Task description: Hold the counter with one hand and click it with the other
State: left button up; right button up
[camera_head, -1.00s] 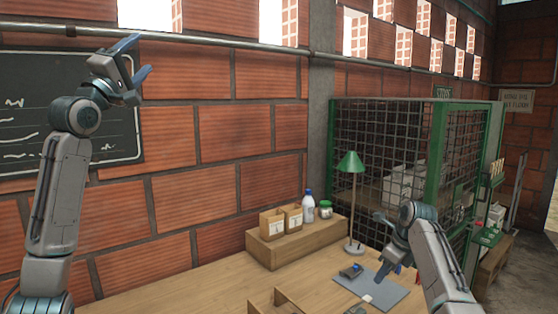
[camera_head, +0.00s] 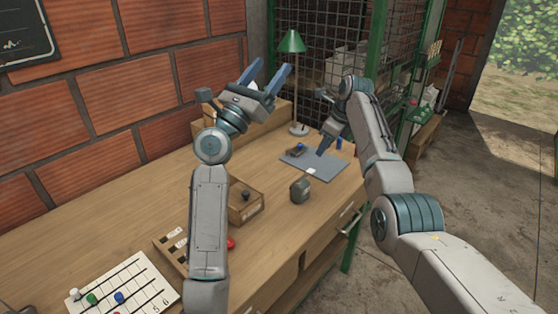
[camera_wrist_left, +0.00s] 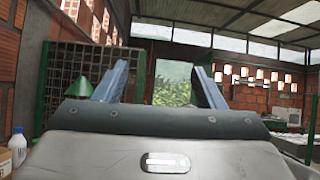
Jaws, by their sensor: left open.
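A small dark grey-green boxy object (camera_head: 300,190), which looks like the counter, stands on the wooden table (camera_head: 120,220) in front of the grey mat (camera_head: 322,176). I cannot be sure that it is the counter. My left gripper (camera_head: 267,74) is open and empty, raised above the table with its blue fingers pointing up and away. In the left wrist view its two fingers (camera_wrist_left: 160,82) stand apart with nothing between them. My right gripper (camera_head: 323,150) points down over the mat, to the right of the left one. Its fingers are too small to read.
A dark item (camera_head: 296,151) lies on the mat. A green lamp (camera_head: 292,42) stands behind it. A wooden box (camera_head: 246,203) and a numbered board (camera_head: 125,290) with coloured pegs are on the table. A mesh cage (camera_head: 310,60) is behind.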

pick_arm(q)
jog(key=w+d+f+g+y, duration=0.1)
jog(key=d+f+g, duration=0.1)
jog(key=f, duration=0.6)
jog(key=w+d+f+g+y, duration=0.1)
jog(key=w+d+f+g, duration=0.15)
jog(key=f, duration=0.55)
jog(key=g+y, duration=0.5)
send_near(296, 184)
jog(key=w+d, duration=0.1)
jog(key=x, duration=1)
jog(key=shift+w+d+f, duration=0.1)
jog(key=shift+w+f, duration=0.1)
jog(key=shift+f, duration=0.2)
jog(key=c, duration=1)
jog(key=shift+c, duration=0.5)
pick_arm(e)
grip_shut()
